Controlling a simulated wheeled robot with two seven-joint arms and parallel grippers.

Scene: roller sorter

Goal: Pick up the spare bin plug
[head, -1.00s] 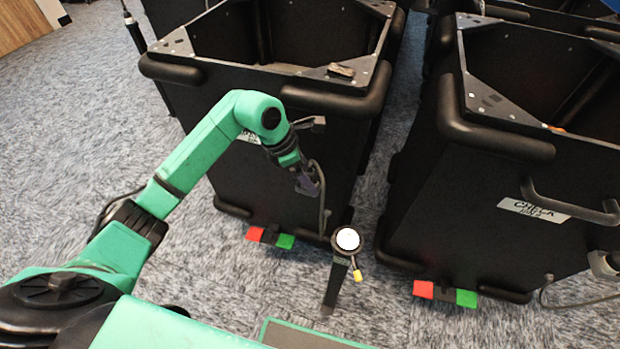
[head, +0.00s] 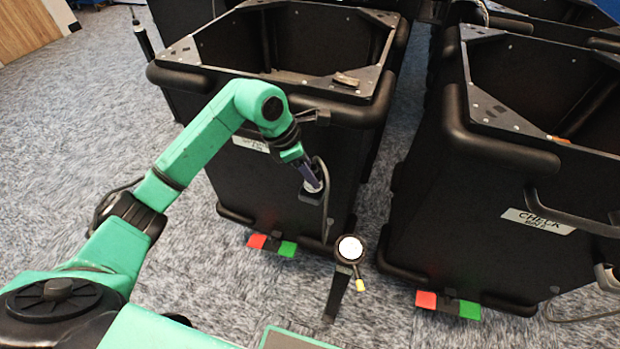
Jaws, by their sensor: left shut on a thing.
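The black bin on the left (head: 285,200) has a white label (head: 250,143) on its front, too small to read surely. My left gripper (head: 311,178) is at the right part of that bin's front face, pointing down. It is shut on the spare bin plug (head: 314,187), a small pale grey piece mostly hidden by the fingers. A dark cable (head: 326,205) loops beside the gripper and hangs down along the bin front. My right gripper is not in view.
A post with a white round top (head: 350,248) and a yellow-tipped part stands before the bins. A second bin labelled CHECK (head: 450,200) stands right. Red (head: 257,241) and green (head: 288,248) pedals are at the left bin's foot. Carpet is free at left.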

